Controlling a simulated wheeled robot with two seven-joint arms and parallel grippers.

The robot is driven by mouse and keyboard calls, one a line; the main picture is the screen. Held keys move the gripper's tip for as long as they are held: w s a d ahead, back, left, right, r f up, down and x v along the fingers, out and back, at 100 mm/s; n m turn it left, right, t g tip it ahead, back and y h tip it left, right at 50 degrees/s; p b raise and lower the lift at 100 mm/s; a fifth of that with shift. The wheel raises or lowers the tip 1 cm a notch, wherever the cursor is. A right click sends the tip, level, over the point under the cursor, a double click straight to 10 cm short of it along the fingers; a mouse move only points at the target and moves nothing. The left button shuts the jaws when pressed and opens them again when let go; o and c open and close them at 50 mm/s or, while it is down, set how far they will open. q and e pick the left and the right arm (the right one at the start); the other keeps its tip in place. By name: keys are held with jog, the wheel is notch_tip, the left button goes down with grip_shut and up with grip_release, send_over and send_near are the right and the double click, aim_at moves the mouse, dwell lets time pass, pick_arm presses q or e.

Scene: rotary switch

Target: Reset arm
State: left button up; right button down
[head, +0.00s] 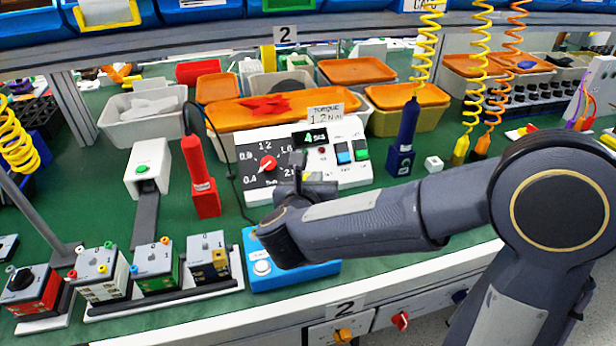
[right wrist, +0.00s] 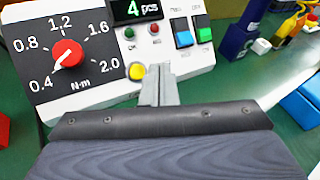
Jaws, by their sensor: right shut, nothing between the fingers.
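The torque box (head: 345,178) is white with a black dial panel (head: 248,173) and stands on the green bench. Its red rotary knob (head: 267,163) sits at the dial's middle; it also shows in the right wrist view (right wrist: 68,53), with numbers from 0.4 to 2.0 around it. A small display (right wrist: 137,11) reads 4 pcs. My right gripper (head: 299,168) is shut and empty in front of the box, right of the knob and apart from it. Its closed fingers (right wrist: 159,84) point at the box beside a yellow button (right wrist: 136,71). My left gripper is not in view.
A red tool (head: 202,177) stands left of the box and a dark blue one (head: 404,140) right of it. A blue box with a white button (head: 262,267) lies below my right wrist. Switch blocks (head: 155,264) line the front left. Bins (head: 358,70) stand behind.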

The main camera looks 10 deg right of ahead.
dwell(0.6)
jog(key=s+r+n+t+y, duration=0.1)
jog(key=s+r+n+y, duration=0.4)
jog(key=n+y, duration=1)
jog(key=s+d+f+n+g+h, duration=0.2)
jog(key=s+d+f+n+g, duration=0.3)
jog(key=s+n, duration=0.55)
jog(key=s+d+f+n+g+h, duration=0.1)
jog(key=s+f+n+g+h, duration=0.2)
jog(key=s+f+n, duration=0.55)
notch_tip(320, 180, up, 20)
jog(key=s+n+p, duration=0.2)
jog(key=n+p, duration=0.1)
jog(key=p, duration=1.4)
jog(key=shift+f+n, duration=0.2)
jog(key=shift+n, duration=0.1)
jog(key=shift+d, duration=0.1)
